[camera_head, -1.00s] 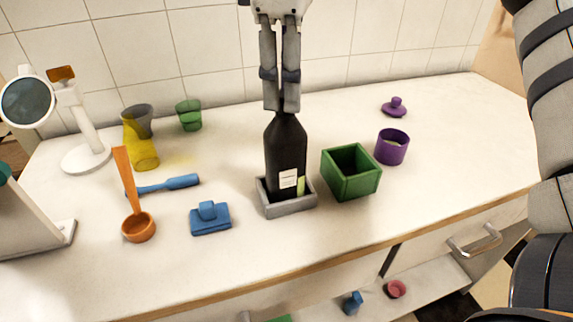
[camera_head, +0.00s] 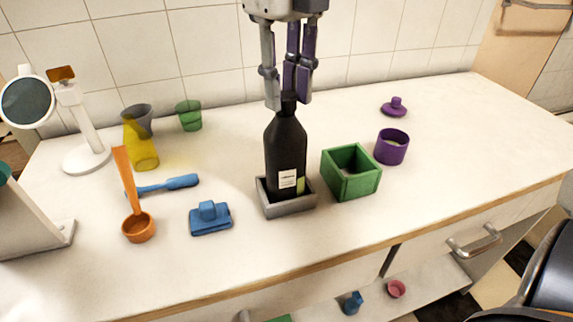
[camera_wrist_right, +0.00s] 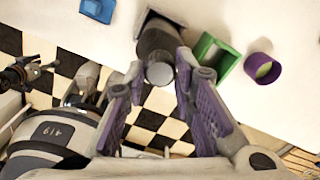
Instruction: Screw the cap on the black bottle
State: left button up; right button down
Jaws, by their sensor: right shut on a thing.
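The black bottle (camera_head: 286,148) stands upright in a shallow grey tray (camera_head: 291,206) on the counter, with a pale label on its front. My right gripper (camera_head: 288,102) comes down from above, its fingers around the bottle's top. In the right wrist view the bottle (camera_wrist_right: 157,42) is seen from above, with a round grey cap end (camera_wrist_right: 160,73) between the fingertips of the right gripper (camera_wrist_right: 160,66). The gripper is shut on the cap. The fingers partly hide the cap and neck in the head view, so how it is seated cannot be told. My left gripper is not seen.
A green open box (camera_head: 351,172) stands close right of the bottle, with a purple cup (camera_head: 391,147) and purple lid (camera_head: 395,107) beyond. A blue block (camera_head: 210,218), orange ladle (camera_head: 138,227) and blue-handled tool (camera_head: 182,182) lie left. The front counter is clear.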

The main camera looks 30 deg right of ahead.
jog(key=m, duration=0.5)
jog(key=shift+m, duration=0.4)
jog(key=m, duration=1.1)
jog(key=shift+m, duration=0.3)
jog(key=c, duration=1.3)
grip_release()
jog(key=shift+o, duration=0.3)
jog(key=shift+c, duration=0.4)
jog(key=shift+c, duration=1.4)
